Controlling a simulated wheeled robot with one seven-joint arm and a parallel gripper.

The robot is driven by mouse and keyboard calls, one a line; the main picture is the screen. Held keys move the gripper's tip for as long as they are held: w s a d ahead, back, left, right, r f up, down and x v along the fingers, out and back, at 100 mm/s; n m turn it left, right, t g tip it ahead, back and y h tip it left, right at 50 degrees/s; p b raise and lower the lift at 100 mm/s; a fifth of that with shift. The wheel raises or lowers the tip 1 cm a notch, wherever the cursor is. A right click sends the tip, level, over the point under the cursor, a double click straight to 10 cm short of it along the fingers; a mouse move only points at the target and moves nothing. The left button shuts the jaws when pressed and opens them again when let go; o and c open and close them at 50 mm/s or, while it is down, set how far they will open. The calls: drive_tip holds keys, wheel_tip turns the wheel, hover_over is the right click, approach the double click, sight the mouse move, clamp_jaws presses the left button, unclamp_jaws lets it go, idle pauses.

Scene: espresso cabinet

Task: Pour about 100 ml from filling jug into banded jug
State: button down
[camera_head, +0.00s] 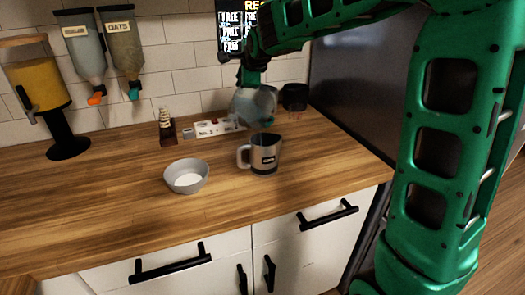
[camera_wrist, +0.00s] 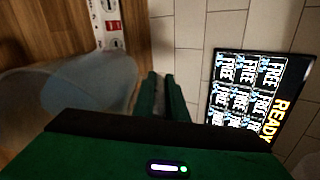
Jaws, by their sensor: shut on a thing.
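The filling jug, a translucent bluish-grey jug (camera_head: 254,106), hangs from my gripper (camera_head: 252,78) just above and behind the banded jug in the head view. It looks tilted. It also fills the left of the wrist view (camera_wrist: 70,95), blurred and close. The banded jug (camera_head: 262,142) is a metallic jug with a dark labelled band and a handle on its left, upright on the counter. My gripper's fingers (camera_wrist: 162,95) are shut on the filling jug, though the grip itself is mostly hidden. I cannot make out any stream or the liquid level in either jug.
A grey bowl (camera_head: 187,185) with white contents sits left of the banded jug. Behind are a small bottle (camera_head: 167,128), a white power strip (camera_head: 218,127) and a dark container (camera_head: 294,97). Dispensers (camera_head: 85,50) hang on the tiled wall. The counter's left front is clear.

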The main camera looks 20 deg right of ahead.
drive_tip(key=shift+s+r+t+p, duration=0.6)
drive_tip(key=shift+r+p, duration=0.25)
drive_tip(key=shift+p, duration=0.45)
idle(2.5)
